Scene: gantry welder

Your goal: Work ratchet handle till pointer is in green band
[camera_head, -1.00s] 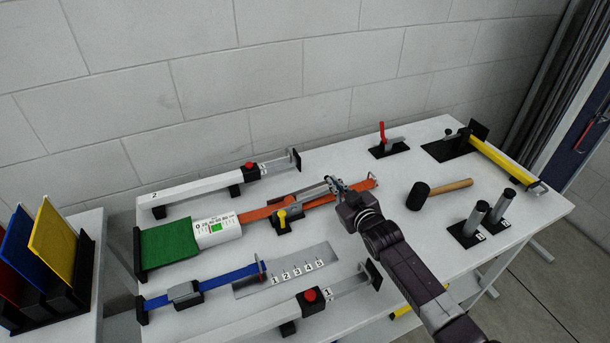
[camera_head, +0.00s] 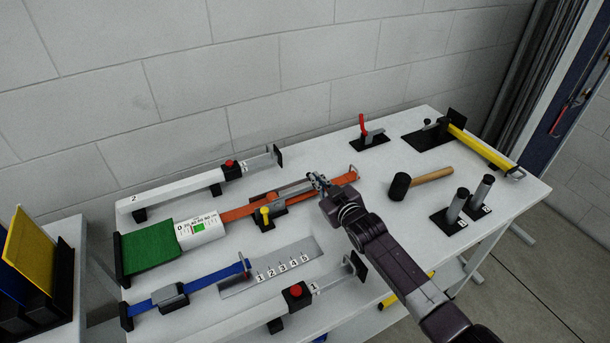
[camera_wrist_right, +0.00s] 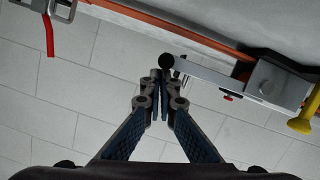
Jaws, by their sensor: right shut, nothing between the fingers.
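The ratchet (camera_head: 268,212) sits on an orange strap (camera_head: 237,213) on the bench, with a yellow knob (camera_head: 265,213) at its front. Its grey handle (camera_head: 295,190) lies roughly along the strap, pointing right. In the right wrist view the handle (camera_wrist_right: 205,75) ends in a black knob (camera_wrist_right: 166,61). My right gripper (camera_head: 320,182) is at the handle's free end. Its fingertips (camera_wrist_right: 160,76) are shut and empty, close to the knob; contact is unclear. The white gauge (camera_head: 203,238) has a green band (camera_head: 198,228). The pointer is too small to read surely. My left gripper is out of view.
A mallet (camera_head: 400,187) and a red-handled clamp (camera_head: 364,124) stand to the right. A white bar tensioner marked 2 (camera_head: 180,192) lies behind, one marked 1 (camera_head: 297,292) in front. A blue strap (camera_head: 215,275) and a numbered plate (camera_head: 240,285) lie nearer me.

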